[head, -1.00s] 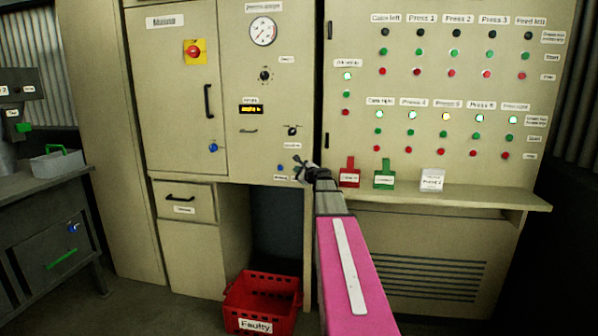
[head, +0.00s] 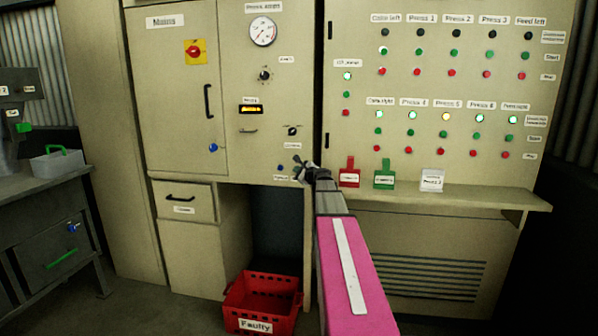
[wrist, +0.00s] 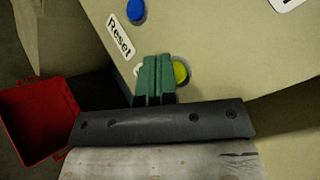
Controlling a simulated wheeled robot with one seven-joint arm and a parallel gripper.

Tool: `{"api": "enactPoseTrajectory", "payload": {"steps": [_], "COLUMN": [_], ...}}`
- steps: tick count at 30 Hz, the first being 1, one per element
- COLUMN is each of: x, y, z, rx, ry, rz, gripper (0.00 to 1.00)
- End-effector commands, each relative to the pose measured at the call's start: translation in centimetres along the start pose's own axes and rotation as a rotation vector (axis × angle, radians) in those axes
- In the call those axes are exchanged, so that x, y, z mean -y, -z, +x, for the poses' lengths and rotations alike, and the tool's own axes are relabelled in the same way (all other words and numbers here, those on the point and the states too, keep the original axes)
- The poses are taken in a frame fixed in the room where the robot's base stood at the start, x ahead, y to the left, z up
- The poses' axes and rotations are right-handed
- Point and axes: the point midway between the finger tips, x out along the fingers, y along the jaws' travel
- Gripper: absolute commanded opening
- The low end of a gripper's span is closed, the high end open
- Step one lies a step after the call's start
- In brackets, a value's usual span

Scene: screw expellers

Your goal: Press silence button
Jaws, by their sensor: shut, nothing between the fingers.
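My gripper (head: 301,168) is shut and empty, at the lower right of the beige cabinet front. In the wrist view its green fingers (wrist: 155,66) are right beside a round yellow button (wrist: 181,73) and overlap its left edge. Whether they touch it, I cannot tell. A white label left of the fingers is mostly covered, so its text is unreadable. A blue button (wrist: 135,10) with a "Reset" label (wrist: 120,37) sits above and to the left. In the head view the blue button (head: 281,168) shows left of my gripper, and the yellow one is hidden.
A red crate (head: 262,300) labelled "Faulty" stands on the floor below. A shelf (head: 470,196) juts out at the right, with red (head: 349,178) and green (head: 384,179) tags above it. A dark bench (head: 50,230) stands at the left.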

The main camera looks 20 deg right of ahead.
Motion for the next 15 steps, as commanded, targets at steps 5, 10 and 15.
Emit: {"api": "enactPoseTrajectory", "payload": {"steps": [5, 10, 15], "x": [-0.47, -0.49, -0.51], "y": [-0.46, -0.48, -0.5], "z": [-0.64, -0.65, -0.68], "rx": [0.0, 0.0, 0.0], "ry": [0.0, 0.0, -0.001], "rz": [0.0, 0.0, 0.0], "gripper": [0.0, 0.0, 0.0]}}
